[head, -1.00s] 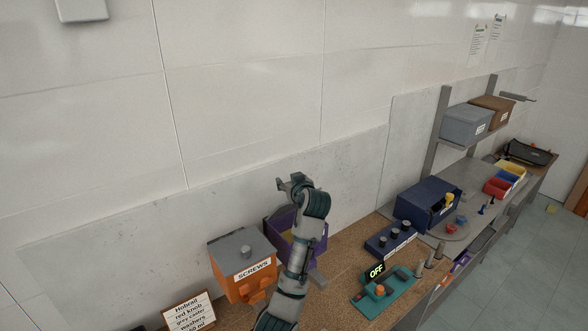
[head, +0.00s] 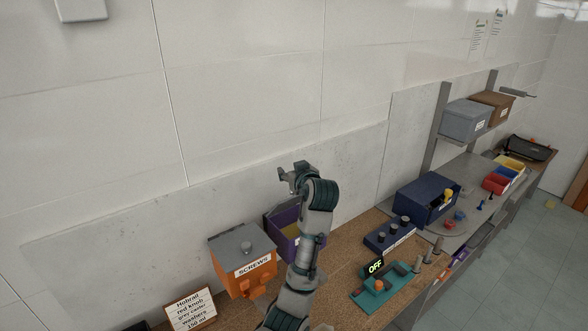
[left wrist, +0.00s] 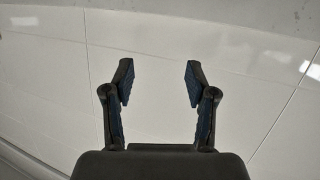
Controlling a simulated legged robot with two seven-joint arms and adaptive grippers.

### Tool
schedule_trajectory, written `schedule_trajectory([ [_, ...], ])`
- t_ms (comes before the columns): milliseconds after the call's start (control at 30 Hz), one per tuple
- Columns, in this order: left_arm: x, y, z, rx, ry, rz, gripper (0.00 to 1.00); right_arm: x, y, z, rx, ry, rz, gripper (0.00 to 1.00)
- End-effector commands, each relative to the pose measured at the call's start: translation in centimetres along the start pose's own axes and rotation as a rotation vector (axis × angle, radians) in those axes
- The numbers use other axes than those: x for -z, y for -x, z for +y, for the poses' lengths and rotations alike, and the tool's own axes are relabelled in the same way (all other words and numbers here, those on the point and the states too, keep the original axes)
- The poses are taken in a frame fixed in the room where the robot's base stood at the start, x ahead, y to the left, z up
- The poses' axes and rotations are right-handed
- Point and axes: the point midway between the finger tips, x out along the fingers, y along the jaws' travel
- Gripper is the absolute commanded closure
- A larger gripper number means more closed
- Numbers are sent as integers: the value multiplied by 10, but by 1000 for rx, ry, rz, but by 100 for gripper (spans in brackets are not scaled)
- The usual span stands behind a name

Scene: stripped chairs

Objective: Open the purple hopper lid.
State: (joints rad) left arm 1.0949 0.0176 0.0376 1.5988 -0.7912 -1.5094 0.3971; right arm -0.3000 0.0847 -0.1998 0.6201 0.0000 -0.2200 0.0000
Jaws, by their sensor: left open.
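The purple hopper (head: 279,222) stands on the bench right of the orange hopper, partly hidden behind my left arm. Its mouth looks uncovered, and something yellow shows inside. I cannot make out its lid clearly. My left gripper (head: 286,178) is raised above and behind the purple hopper, in front of the wall, apart from the hopper. In the left wrist view the gripper (left wrist: 158,80) is open and empty, with only pale wall panels between and beyond its fingers. My right gripper is not in view.
The orange SCREWS hopper (head: 243,279) with a grey lid stands close on the left. A written sign (head: 189,308) leans at the front. A dark blue knob block (head: 389,237), a teal tray (head: 386,290) and a blue bin (head: 424,197) stand to the right.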

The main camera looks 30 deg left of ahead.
Motion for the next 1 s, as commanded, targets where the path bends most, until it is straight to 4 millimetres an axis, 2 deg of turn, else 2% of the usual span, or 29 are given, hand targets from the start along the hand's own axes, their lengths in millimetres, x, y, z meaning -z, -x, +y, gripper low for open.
schedule_trajectory([
  [300,10,16,0,0,0,1,43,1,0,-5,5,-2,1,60],
  [700,10,15,0,0,0,1,43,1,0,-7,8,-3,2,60],
  [800,10,17,0,-1,0,1,43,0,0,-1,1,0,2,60],
  [867,10,21,0,-2,1,1,43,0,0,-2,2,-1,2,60],
  [1000,10,43,1,-4,1,2,43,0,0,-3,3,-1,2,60],
])
